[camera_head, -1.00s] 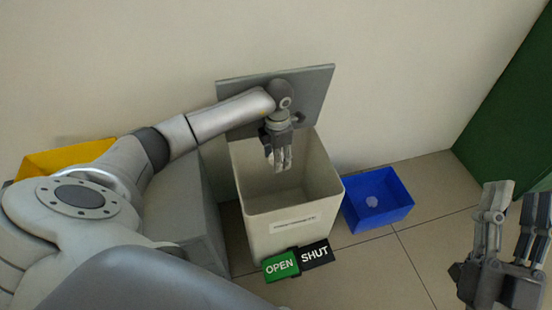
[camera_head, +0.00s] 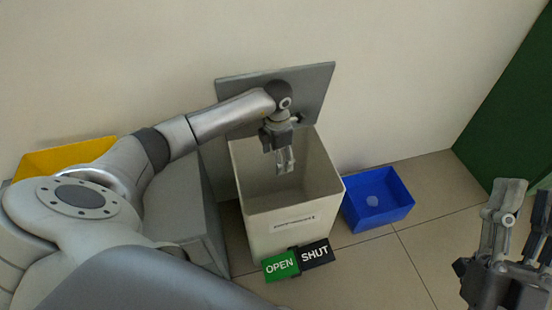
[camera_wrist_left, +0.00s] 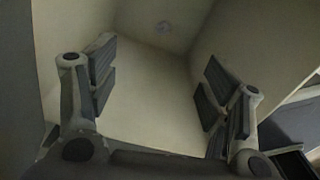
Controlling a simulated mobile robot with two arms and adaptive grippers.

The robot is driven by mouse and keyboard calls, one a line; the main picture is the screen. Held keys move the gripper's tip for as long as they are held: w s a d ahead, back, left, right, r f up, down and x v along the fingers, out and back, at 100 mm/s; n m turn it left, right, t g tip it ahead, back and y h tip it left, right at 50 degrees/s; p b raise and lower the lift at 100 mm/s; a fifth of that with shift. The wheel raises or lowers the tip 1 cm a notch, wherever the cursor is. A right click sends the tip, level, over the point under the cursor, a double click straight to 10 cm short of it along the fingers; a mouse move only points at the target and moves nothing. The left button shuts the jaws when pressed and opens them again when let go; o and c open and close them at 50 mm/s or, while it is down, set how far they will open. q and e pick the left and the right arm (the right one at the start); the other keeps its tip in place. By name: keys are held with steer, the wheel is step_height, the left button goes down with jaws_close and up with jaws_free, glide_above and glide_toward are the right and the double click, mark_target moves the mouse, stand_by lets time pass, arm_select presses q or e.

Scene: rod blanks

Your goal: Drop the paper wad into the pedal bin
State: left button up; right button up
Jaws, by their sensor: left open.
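The pedal bin (camera_head: 293,222) is a tall pale box with its grey lid (camera_head: 318,85) raised against the wall. My left gripper (camera_head: 287,165) points down inside the bin's mouth. In the left wrist view its fingers (camera_wrist_left: 160,88) are spread apart with nothing between them. My right gripper (camera_head: 525,190) is open and empty at the lower right, away from the bin.
A green OPEN plate (camera_head: 280,266) and a black SHUT plate (camera_head: 317,254) are at the bin's foot. A yellow box (camera_head: 65,157) is at the left. Tiled floor lies clear at the right front.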

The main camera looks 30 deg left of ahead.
arm_select(q)
step_height(320, 180, up, 8)
steer(key=shift+f, duration=0.25)
stand_by(0.6)
